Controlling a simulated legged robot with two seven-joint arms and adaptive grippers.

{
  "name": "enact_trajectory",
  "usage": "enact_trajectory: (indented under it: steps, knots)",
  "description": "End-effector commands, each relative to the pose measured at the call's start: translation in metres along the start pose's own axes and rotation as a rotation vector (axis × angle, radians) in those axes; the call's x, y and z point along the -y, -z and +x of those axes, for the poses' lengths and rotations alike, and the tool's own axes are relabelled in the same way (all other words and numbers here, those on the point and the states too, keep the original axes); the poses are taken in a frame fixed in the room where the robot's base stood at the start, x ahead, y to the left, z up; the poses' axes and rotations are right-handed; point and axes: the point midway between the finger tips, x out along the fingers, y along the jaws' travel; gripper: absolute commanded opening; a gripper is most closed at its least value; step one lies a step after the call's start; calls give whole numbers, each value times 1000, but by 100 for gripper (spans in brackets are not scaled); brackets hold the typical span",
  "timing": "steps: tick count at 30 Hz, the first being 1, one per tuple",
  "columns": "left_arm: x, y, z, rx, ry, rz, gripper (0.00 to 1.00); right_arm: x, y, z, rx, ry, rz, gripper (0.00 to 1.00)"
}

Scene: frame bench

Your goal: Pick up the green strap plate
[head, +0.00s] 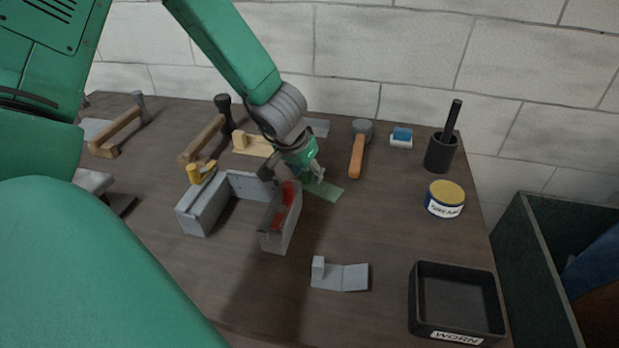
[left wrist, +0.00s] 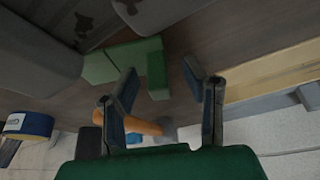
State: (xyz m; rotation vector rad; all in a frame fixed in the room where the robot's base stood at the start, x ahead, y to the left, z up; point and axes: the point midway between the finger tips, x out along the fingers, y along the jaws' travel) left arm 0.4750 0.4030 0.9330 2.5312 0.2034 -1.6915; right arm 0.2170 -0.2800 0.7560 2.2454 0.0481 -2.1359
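The green strap plate (head: 328,190) lies on the bench in the head view, just right of the grey frame, partly hidden by my left gripper. In the left wrist view the strap plate (left wrist: 122,61) shows as a flat green piece with a raised tab. My left gripper (head: 297,176) is low over its back end. In the wrist view the gripper (left wrist: 161,83) is open, with the raised tab between and just beyond the fingertips. I cannot tell whether a finger touches it. My right gripper is not in view.
The grey frame (head: 204,207) with a yellow clamp (head: 201,172) and red lining stands close on the left. A hammer (head: 357,155) lies behind right. A grey bracket (head: 341,275), a tin (head: 445,200) and a black WORN tray (head: 456,268) are to the right. Bench between them is clear.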

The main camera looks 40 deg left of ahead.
Motion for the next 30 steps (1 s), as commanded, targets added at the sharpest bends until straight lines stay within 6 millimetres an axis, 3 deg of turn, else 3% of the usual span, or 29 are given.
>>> enact_trajectory:
  steps: [1, 4, 5, 17, 30]
  knots:
    - [0, 0, 0, 0, 0, 0, 40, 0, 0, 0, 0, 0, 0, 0]
    - [0, 0, 0, 1, 0, 0, 4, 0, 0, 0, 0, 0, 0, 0]
    - [0, 0, 0, 1, 0, 0, 0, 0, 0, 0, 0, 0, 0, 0]
    - [0, 3, -6, 0, -1, 2, 0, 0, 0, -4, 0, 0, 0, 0]
    - [0, 35, -84, 0, 3, 3, 0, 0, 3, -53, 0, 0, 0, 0]
